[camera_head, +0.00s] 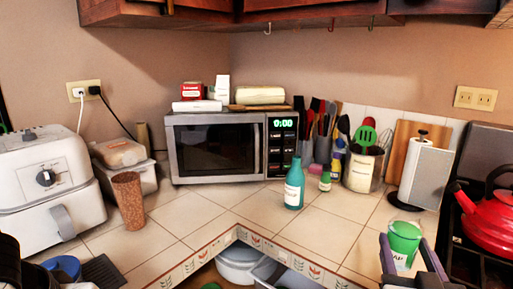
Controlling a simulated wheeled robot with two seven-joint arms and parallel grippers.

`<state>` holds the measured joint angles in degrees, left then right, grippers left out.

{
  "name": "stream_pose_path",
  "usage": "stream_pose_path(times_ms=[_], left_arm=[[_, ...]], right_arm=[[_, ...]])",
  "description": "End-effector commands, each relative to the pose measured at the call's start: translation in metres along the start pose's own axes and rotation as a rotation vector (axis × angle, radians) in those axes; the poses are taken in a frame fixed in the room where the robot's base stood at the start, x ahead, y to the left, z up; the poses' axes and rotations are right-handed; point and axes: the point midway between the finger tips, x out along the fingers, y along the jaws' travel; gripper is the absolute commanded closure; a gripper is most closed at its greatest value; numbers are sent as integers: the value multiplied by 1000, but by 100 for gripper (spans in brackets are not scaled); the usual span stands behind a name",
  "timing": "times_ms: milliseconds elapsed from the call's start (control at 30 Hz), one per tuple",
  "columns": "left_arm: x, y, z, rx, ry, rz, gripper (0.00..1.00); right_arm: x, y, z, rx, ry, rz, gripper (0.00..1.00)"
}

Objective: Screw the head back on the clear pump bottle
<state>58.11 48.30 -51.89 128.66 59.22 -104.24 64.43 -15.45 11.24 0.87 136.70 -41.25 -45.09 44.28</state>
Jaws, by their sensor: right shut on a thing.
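My right gripper (408,254) is at the bottom right, with its two fingers on either side of a green container with a white label (404,238). It is shut on this container and holds it upright in front of the counter's right part. I cannot make out a clear pump bottle or a separate pump head. A teal bottle with a white label (293,186) stands upright on the counter near the inner corner. A small green bottle (325,181) stands behind it to the right. My left gripper is not in view.
A microwave (221,148) stands at the back and a white air fryer (45,185) at the left. A brown tumbler (130,200), a utensil crock (362,170), a paper towel roll (424,175) and a red kettle (485,225) stand around. The tiled counter (235,208) is clear in the middle.

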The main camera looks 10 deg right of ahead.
Motion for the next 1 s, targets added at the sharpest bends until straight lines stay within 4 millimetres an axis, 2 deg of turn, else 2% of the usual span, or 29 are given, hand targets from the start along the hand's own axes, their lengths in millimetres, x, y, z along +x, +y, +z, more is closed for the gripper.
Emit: stream_pose_path(times_ms=[100,233,400,500,667,1000], left_arm=[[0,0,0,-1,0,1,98],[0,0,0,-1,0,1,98],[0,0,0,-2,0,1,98],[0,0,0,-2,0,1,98],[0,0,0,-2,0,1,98],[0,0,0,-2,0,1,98]], right_arm=[[-28,-28,30,3,-12,-109,88],[-70,-62,56,6,-14,-246,88],[-120,-94,71,3,-6,-385,88],[-138,-103,74,3,-2,-429,88],[-150,-110,74,1,3,-458,88],[-150,-110,74,1,4,-459,88]])
